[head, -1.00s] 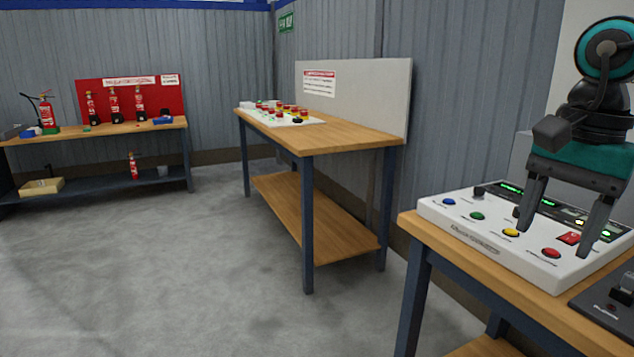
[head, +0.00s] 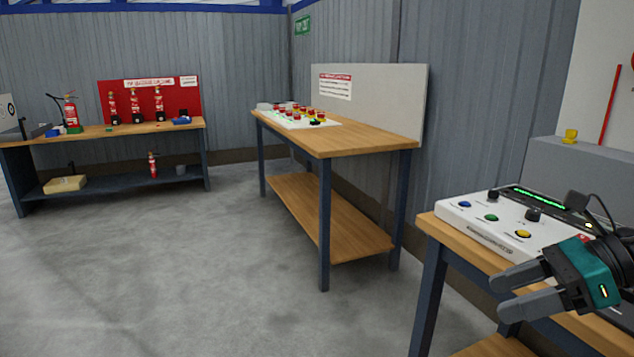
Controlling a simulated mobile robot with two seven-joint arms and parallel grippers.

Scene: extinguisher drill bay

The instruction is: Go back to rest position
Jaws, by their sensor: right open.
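My right gripper (head: 505,290) is at the lower right of the head view, in front of the near bench. Its two grey fingers point left and are apart, with nothing between them. Behind it lies a white control panel (head: 470,224) with blue, green and yellow buttons, black knobs and a lit green strip. The gripper hides the panel's right front part. My left gripper is not in the view.
The near wooden bench (head: 437,232) carries the panel. A far bench (head: 95,133) holds several red extinguishers (head: 134,106). Grey floor (head: 190,270) is clear between them.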

